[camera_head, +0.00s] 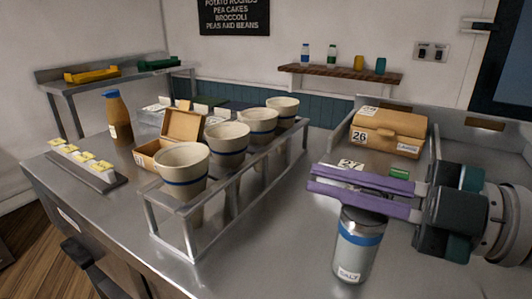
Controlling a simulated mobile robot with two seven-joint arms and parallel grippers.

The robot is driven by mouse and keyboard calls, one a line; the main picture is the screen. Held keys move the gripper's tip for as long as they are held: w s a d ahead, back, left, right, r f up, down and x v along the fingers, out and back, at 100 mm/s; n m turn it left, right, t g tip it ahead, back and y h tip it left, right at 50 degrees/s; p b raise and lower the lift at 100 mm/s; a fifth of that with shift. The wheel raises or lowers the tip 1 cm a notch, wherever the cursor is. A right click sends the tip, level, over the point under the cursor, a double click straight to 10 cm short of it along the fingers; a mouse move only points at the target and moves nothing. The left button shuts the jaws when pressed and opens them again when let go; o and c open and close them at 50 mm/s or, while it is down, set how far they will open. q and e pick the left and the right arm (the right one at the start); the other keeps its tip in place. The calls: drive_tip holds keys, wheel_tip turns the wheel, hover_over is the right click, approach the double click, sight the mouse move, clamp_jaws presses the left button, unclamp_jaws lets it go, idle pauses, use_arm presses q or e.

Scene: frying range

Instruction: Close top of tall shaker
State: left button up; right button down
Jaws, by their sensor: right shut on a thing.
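The tall shaker (355,256) is a silver cylinder with a blue band and a SALT label. It stands upright on the steel counter at the right. My right gripper (311,179) reaches in from the right with its two long purple fingers level across the shaker's upper end. It is shut on the shaker at its top. The fingers hide that top, so I cannot see how its lid sits. My left gripper is not in view.
A steel rack (190,222) with several blue-banded cups stands left of the shaker. A cardboard box (388,139) labelled 26 sits behind my gripper, with a tag marked 27 nearby. The counter (285,262) in front, between rack and shaker, is clear.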

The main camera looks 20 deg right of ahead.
drive_tip(key=shift+s+a+f+n+b, duration=0.15)
drive_tip(key=shift+f+n+b, duration=0.25)
drive_tip(key=shift+n, duration=0.55)
drive_tip(key=shift+s+a+f+n+b, duration=0.2)
drive_tip(key=shift+f+n, duration=0.35)
drive_tip(key=shift+n, duration=0.35)
drive_tip(key=shift+s+a+f+n+b, duration=0.1)
drive_tip(key=shift+f+n+b, duration=0.3)
drive_tip(key=shift+n, duration=0.55)
drive_tip(key=shift+f, duration=0.1)
drive_tip(key=c, duration=1)
unclamp_jaws()
drive_tip(key=v, duration=1)
